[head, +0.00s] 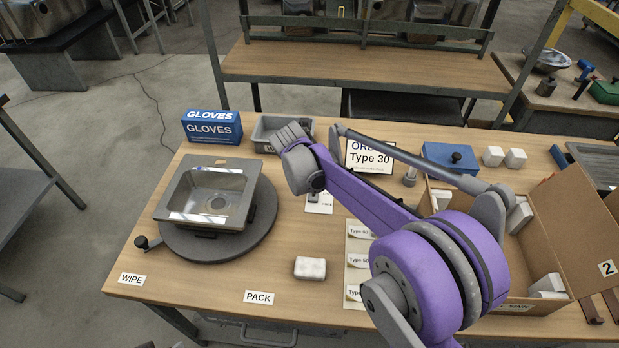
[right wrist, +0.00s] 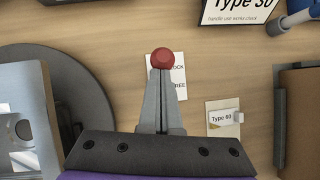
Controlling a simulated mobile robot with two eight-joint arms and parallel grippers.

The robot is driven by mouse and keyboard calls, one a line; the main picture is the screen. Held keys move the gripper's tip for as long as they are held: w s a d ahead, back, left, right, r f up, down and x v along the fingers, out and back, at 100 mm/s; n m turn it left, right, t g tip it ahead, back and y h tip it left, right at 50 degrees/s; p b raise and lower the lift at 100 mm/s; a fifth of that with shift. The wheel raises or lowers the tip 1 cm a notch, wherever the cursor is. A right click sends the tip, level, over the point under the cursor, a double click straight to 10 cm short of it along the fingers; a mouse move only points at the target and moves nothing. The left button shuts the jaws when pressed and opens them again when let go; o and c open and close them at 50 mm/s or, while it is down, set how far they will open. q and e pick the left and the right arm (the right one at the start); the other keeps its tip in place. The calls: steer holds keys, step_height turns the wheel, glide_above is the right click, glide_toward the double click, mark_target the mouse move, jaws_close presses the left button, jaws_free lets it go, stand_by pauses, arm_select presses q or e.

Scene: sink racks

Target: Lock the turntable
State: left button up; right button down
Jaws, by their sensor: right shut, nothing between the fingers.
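The turntable (head: 262,228) is a dark grey disc on the left of the bench, carrying a square metal sink (head: 176,185). A small black knob (head: 142,242) sticks out at its left edge. In the right wrist view the turntable's rim (right wrist: 90,92) shows at the left. A red round knob (right wrist: 163,58) stands over a partly covered white label (right wrist: 180,86) reading "LOCK". My right gripper (right wrist: 162,74) is shut and empty, its fingertips right at the red knob; whether they touch cannot be told. In the head view my arm hides the red knob. My left gripper is out of view.
A blue gloves box (head: 212,127) and a grey tray (head: 270,132) stand behind the turntable. A white block (head: 310,268) lies at the front. An open cardboard box (head: 577,250) is at the right.

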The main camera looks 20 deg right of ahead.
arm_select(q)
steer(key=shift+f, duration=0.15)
arm_select(e)
steer(key=shift+w+d, duration=0.4)
steer(key=shift+w, duration=0.2)
steer(key=shift+w+d, duration=0.35)
steer(key=shift+w, duration=0.25)
